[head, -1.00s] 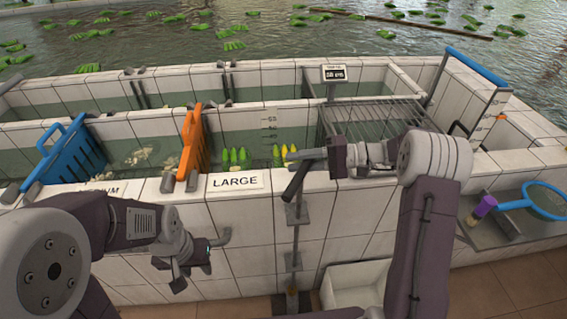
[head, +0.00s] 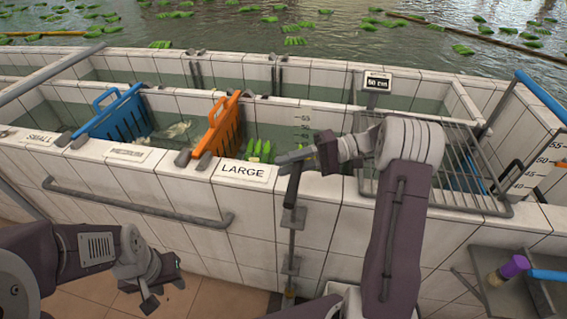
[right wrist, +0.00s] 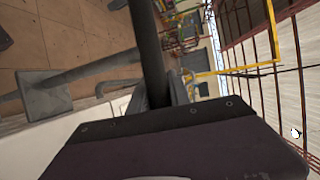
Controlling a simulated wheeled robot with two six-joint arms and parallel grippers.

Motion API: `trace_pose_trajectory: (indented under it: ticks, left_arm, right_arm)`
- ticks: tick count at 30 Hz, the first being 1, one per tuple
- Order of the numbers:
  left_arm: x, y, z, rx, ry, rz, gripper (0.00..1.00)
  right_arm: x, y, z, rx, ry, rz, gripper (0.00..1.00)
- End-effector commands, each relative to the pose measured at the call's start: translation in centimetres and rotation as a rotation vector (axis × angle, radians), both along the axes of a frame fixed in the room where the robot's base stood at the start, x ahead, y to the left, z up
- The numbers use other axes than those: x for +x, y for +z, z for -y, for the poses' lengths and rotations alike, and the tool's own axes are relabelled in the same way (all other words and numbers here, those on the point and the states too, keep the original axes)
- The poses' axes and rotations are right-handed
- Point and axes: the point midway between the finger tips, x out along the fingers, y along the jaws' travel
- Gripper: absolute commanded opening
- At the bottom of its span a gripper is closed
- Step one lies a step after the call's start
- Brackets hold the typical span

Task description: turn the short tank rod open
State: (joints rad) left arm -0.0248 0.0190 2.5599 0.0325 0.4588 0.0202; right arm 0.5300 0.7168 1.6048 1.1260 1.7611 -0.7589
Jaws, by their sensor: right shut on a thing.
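The tank rod (head: 292,232) runs upright down the outside of the white tiled tank wall, through brackets. Its dark handle bar (head: 293,188) is at the top, tilted a little from upright. My right gripper (head: 296,158) is shut on the upper end of this handle, just above the wall rim. In the right wrist view the dark handle (right wrist: 148,45) stretches away from the gripper, whose fingers (right wrist: 168,92) are partly hidden by its own body. My left gripper (head: 148,295) hangs empty low at the left, away from the rod; its finger gap is unclear.
A metal rack (head: 440,170) lies right of my right arm. A grey rail (head: 135,207) runs along the front wall. A side tray (head: 505,290) is at lower right.

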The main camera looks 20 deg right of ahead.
Motion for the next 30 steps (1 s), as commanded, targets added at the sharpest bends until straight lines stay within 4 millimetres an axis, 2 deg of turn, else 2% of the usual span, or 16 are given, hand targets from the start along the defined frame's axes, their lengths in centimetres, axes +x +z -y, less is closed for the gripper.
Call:
trace_pose_trajectory:
  ticks: [12,13,15,25,30]
  left_arm:
    - [0.0,0.0,0.0,0.000,0.000,0.000,0.36]
    - [0.0,0.0,0.0,0.000,0.000,0.000,0.36]
    - [0.0,0.0,0.0,0.000,0.000,0.000,0.36]
    - [0.0,0.0,0.0,0.000,0.000,0.000,0.36]
    - [0.0,-0.1,0.0,0.000,0.000,0.000,0.36]
  right_arm:
    - [-0.1,-0.2,0.0,-0.003,0.004,-0.002,0.00]
    - [-0.1,-0.2,0.0,-0.003,0.004,-0.002,0.29]
    - [-0.1,-0.2,0.0,-0.003,0.004,-0.002,0.45]
    - [0.0,0.0,0.4,-0.001,0.001,0.000,0.45]
    - [-0.2,0.5,3.6,-0.002,-0.001,0.002,0.45]
